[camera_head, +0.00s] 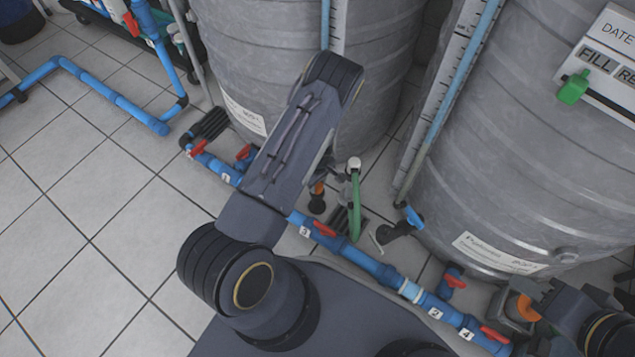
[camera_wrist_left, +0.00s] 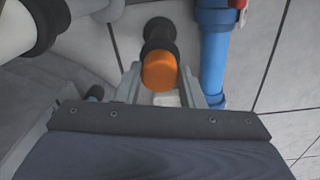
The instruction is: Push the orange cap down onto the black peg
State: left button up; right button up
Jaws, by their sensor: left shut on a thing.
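The orange cap (camera_wrist_left: 160,73) sits between the fingers of my left gripper (camera_wrist_left: 162,88) in the left wrist view, and the gripper is shut on it. The black peg (camera_wrist_left: 158,33) lies directly beyond the cap, in line with it. In the head view the small orange cap (camera_head: 317,187) shows at the top of the black peg (camera_head: 317,206), beside my left forearm. I cannot tell how far the cap sits over the peg. My right arm shows at the lower right of the head view; its fingers are not clear.
Two large grey tanks (camera_head: 300,70) (camera_head: 530,150) stand behind. A blue pipe (camera_head: 365,262) with red valve handles runs along the floor close by. A green hose (camera_head: 355,205) rises right of the peg. Another orange part (camera_head: 528,307) is near my right arm. Tiled floor (camera_head: 110,200) is clear at left.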

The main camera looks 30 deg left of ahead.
aim_at(318, 185)
pick_arm(q)
jog(key=shift+f+b, duration=0.3)
jog(key=shift+f, duration=0.05)
jog(key=o, duration=1)
notch_tip(318, 185, up, 7)
jog(key=p, duration=0.3)
jog(key=shift+r, duration=0.4)
